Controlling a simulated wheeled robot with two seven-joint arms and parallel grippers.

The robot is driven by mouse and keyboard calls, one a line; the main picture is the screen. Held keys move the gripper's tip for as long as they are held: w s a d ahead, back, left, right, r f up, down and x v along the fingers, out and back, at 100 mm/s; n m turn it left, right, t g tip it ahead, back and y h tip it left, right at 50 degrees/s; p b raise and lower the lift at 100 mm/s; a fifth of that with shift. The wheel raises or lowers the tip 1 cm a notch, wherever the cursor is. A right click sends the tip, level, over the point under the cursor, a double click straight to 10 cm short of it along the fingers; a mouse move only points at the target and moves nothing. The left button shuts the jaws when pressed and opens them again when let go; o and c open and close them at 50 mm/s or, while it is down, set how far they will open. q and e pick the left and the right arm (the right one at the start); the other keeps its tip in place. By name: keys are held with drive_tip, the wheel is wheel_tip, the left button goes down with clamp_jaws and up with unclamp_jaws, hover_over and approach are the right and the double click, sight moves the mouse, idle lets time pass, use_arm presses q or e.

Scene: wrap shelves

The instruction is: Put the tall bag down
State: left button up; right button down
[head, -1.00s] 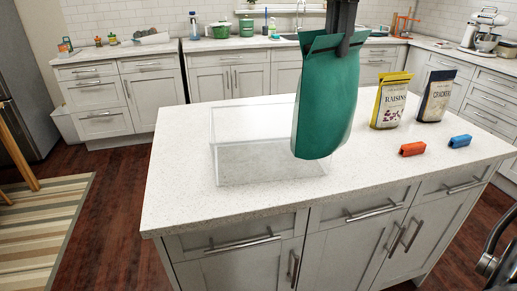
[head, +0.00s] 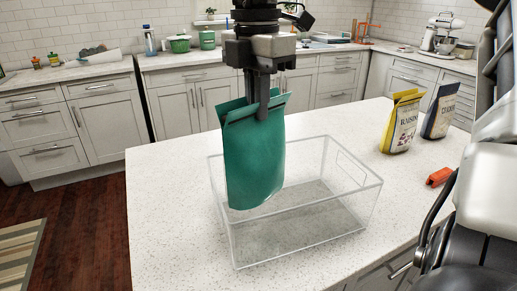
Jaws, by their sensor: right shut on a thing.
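The tall bag is green (head: 254,165) and hangs upright from my right gripper (head: 263,108). The gripper points straight down and is shut on the bag's top edge. The bag is in front of or over the left part of a clear open box (head: 310,235) on the white island counter. Its lower end shows inside the box's outline; I cannot tell whether it touches the box floor. My left gripper is not in view.
A yellow raisins bag (head: 401,123) and a dark crackers bag (head: 440,111) stand at the right of the counter (head: 165,190). An orange clip (head: 439,177) lies in front of them. My own arm covers the right edge. The counter left of the box is clear.

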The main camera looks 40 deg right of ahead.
sight(257, 146)
wheel_tip(257, 146, down, 8)
drive_tip(key=shift+f, duration=0.25)
drive_tip(key=c, duration=1.5)
unclamp_jaws()
drive_tip(key=shift+c, duration=0.2)
drive_tip(key=shift+w, duration=0.1)
wheel_tip(257, 146, up, 12)
drive_tip(key=shift+w+r, duration=0.1)
